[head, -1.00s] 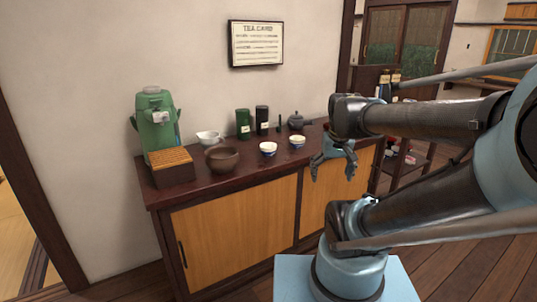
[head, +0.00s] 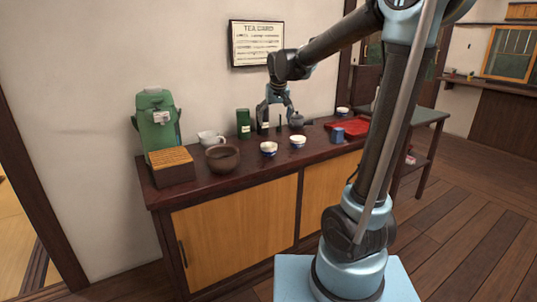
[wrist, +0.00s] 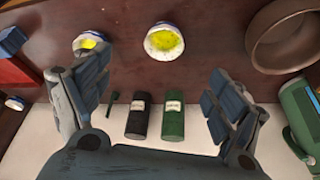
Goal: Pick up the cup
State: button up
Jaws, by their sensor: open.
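Two small white-and-blue cups stand upright on the dark cabinet top, one left (head: 268,149) and one right (head: 298,141). In the wrist view they show as one cup (wrist: 164,40) at top centre and another (wrist: 90,42) by the left finger, each with yellow-green inside. A plain blue cup (head: 338,135) stands farther right. I cannot tell which cup the task names. My gripper (head: 277,115) is open and empty, above the back of the cabinet near the tea canisters. In the wrist view its fingers (wrist: 155,68) are spread wide, apart from the central cup.
A black canister (wrist: 137,117) and a green canister (wrist: 174,128) stand along the wall. A grey teapot (head: 296,121) is beside them. A brown bowl (head: 222,158), white spouted bowl (head: 211,137) and green dispenser (head: 157,125) are left. A red tray (head: 352,127) lies right.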

send_near(269, 147)
jog(key=f, duration=0.7)
jog(key=shift+w+a+f, duration=0.1)
jog(key=shift+a+f, duration=0.2)
jog(key=shift+a, duration=0.1)
dwell(0.3)
jog(key=shift+c, duration=0.3)
jog(key=c, duration=1.2)
